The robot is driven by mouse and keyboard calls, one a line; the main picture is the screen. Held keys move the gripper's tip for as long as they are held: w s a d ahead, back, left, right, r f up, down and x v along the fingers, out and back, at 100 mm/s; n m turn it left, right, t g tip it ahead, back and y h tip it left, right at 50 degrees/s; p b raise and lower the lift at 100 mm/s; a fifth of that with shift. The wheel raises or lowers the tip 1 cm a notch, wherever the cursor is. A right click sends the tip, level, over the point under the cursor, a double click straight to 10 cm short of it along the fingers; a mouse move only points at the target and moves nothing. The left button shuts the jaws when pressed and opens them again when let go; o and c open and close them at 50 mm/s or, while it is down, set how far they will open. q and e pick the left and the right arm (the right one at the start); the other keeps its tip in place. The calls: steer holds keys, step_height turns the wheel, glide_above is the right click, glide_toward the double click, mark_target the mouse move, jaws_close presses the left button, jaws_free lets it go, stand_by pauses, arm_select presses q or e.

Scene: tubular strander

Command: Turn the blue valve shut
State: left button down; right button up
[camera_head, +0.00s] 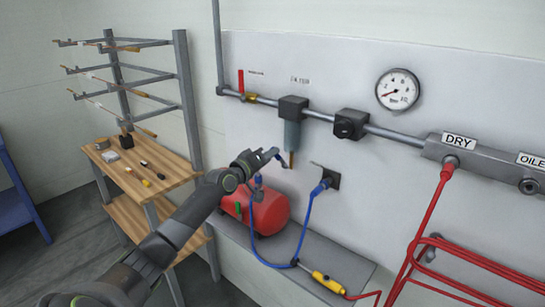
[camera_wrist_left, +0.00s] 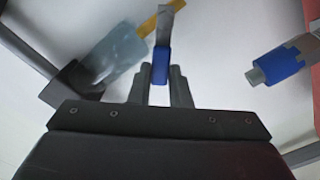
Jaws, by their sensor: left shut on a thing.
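My left gripper (camera_head: 272,157) is at the end of the arm that comes in from the lower left, just below and in front of the filter bowl (camera_head: 291,136). In the left wrist view, its fingers (camera_wrist_left: 160,88) are shut on a small blue handle (camera_wrist_left: 161,65). A grey strip (camera_wrist_left: 166,27) runs on from the blue handle. In the head view, the gripper mostly hides the handle, with a bit of blue showing at the fingertips. I cannot tell from these views how far the handle is turned. My right gripper is not in view.
The grey pipe carries a red lever (camera_head: 241,80) and a black regulator (camera_head: 350,124); a gauge (camera_head: 398,90) hangs above. A red tank (camera_head: 267,212) lies below my gripper. A blue hose (camera_head: 305,220) and red hoses (camera_head: 420,260) hang to the right. A wooden bench (camera_head: 150,180) stands left.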

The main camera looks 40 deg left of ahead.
arm_select(q)
steer(key=shift+a+f+n+b, duration=0.25)
steer(key=shift+f+n, duration=0.35)
steer(key=shift+n, duration=0.85)
steer(key=shift+a+f+n+b, duration=0.25)
steer(key=shift+f+n, duration=0.4)
steer(key=shift+n, duration=0.75)
steer(key=shift+a+f+n+b, duration=0.2)
steer(key=shift+f+n, duration=0.4)
steer(key=shift+n, duration=0.85)
steer(key=c, duration=1.3)
jaws_free()
steer(key=shift+c, duration=0.2)
steer(key=shift+f, duration=0.15)
